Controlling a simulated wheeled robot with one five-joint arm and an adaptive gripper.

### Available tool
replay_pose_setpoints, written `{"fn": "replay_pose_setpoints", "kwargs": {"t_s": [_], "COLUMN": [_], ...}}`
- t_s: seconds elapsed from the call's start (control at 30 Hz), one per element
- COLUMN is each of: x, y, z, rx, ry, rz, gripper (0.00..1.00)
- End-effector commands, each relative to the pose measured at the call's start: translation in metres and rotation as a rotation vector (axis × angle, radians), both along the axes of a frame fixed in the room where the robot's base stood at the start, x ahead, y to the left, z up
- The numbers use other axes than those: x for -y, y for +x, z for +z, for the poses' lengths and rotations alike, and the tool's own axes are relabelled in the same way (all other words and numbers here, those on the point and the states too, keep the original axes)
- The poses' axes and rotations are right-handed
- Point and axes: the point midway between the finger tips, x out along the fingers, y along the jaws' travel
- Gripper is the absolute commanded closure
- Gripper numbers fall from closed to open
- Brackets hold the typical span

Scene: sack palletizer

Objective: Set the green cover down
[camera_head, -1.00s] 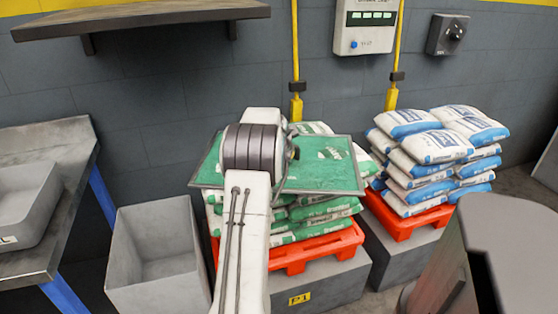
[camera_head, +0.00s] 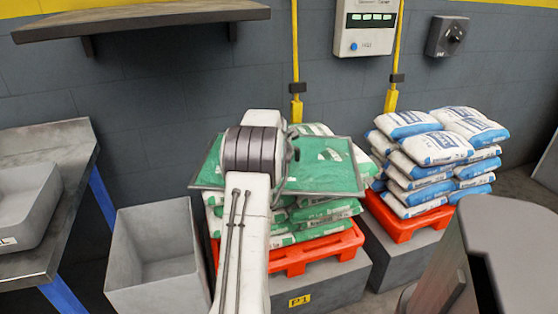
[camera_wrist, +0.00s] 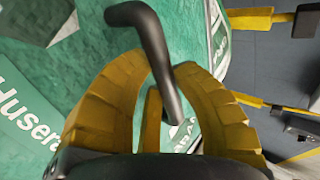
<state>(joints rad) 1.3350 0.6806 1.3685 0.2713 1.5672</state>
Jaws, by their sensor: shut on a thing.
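The green cover (camera_head: 335,165) is a flat panel with a grey rim in the head view. It lies over the stack of green-and-white sacks (camera_head: 325,208) on the orange pallet. I cannot tell whether it touches the top sacks. My gripper (camera_wrist: 165,75) is shut on a dark bent handle (camera_wrist: 152,38) in the wrist view, with its yellow fingers on both sides. Green surface with white lettering (camera_wrist: 30,125) shows beneath the fingers. In the head view my arm hides the gripper and part of the cover.
Blue-and-white sacks (camera_head: 435,150) are stacked on another orange pallet (camera_head: 408,220) at the right. An open grey bin (camera_head: 150,295) stands left of the green stack. A bench (camera_head: 65,150) with a grey tray (camera_head: 30,205) is at far left. A shelf (camera_head: 140,18) juts from the wall above.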

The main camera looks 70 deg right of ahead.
Motion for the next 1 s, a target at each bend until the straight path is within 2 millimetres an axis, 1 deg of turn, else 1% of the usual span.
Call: {"fn": "replay_pose_setpoints", "kwargs": {"t_s": [0.37, 0.53, 1.0], "x": [0.000, 0.000, -0.008], "y": [0.000, 0.001, 0.012], "z": [0.002, 0.006, 0.038], "rx": [0.001, 0.001, 0.004], "ry": [-0.004, -0.005, -0.004], "rz": [0.000, 0.001, 0.018], "gripper": [1.00, 1.00, 1.00]}}
